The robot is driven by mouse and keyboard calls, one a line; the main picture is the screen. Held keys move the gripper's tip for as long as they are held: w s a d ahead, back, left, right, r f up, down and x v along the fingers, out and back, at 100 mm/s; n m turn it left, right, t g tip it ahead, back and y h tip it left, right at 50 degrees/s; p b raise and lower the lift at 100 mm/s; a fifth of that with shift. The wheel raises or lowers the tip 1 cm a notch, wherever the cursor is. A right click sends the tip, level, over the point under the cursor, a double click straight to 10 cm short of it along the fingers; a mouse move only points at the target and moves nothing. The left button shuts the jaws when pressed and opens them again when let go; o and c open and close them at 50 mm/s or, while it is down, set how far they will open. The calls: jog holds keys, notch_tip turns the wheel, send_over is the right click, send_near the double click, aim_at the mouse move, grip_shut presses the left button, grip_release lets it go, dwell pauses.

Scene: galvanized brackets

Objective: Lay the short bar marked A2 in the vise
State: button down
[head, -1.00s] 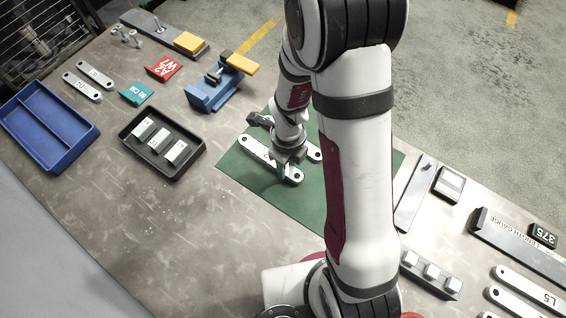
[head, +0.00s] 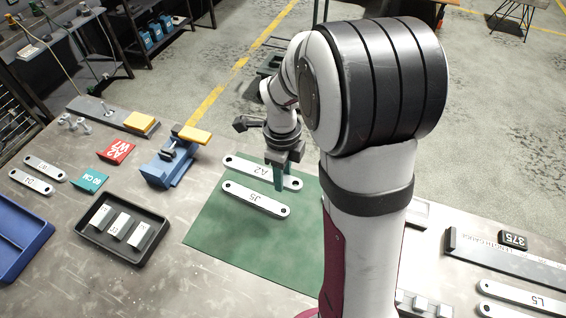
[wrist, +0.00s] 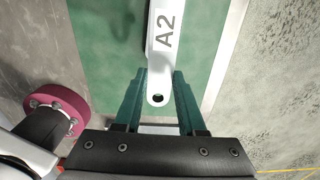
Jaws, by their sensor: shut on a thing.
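The bar marked A2 (head: 245,169) is pale metal with a hole at each end, at the back of the green mat (head: 215,225). It also shows in the wrist view (wrist: 163,55). My gripper (head: 280,178) is shut on the A2 bar near its right end; in the wrist view its teal fingers (wrist: 160,92) flank the bar by its hole. I cannot tell whether the bar is lifted off the mat. The blue vise (head: 160,172) stands left of the mat, with a yellow part on top.
A bar marked J5 (head: 255,199) lies in front of A2. A black tray (head: 88,232) with several pale blocks, a red card (head: 116,151) and a teal card (head: 91,181) are to the left. Two more bars (head: 32,181) lie at far left.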

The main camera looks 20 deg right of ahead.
jog(key=w+a, duration=0.9)
jog(key=w, duration=0.5)
jog(key=w+a+f, duration=0.1)
jog(key=w+a, duration=0.2)
jog(key=a, duration=0.4)
jog(key=w+a+f, duration=0.1)
jog(key=w+a, duration=0.2)
jog(key=a, duration=0.4)
jog(key=shift+a+f, duration=0.1)
jog(key=shift+f, duration=3.05)
jog(key=shift+c, duration=2.1)
grip_release()
jog(key=shift+r, duration=0.1)
